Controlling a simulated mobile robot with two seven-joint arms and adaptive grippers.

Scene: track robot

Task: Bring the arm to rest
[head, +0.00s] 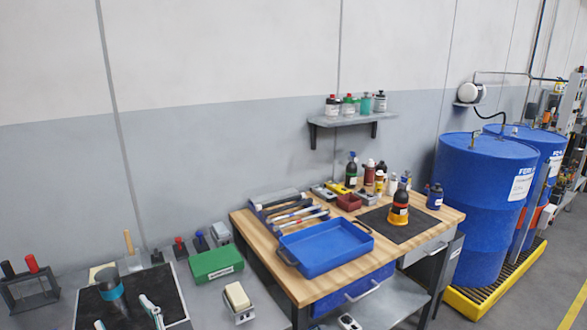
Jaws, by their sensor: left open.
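My left gripper (150,308) shows only in part at the bottom left, as a small white and teal shape cut off by the bottom edge. It is over or beside a black mat (165,292) on the grey bench, and I see nothing held in it. A dark cylinder with a teal band (110,285) is just left of it, over the same mat. Whether the gripper touches the mat or the cylinder I cannot tell. The rest of the left arm is out of the picture. My right gripper is not in view.
A green box (216,264), a cream block on a stand (238,297) and a black rack (30,287) stand around the mat. To the right, a wooden workbench (262,240) carries a blue tray (325,250), tools and bottles. Blue drums (478,200) stand beyond it.

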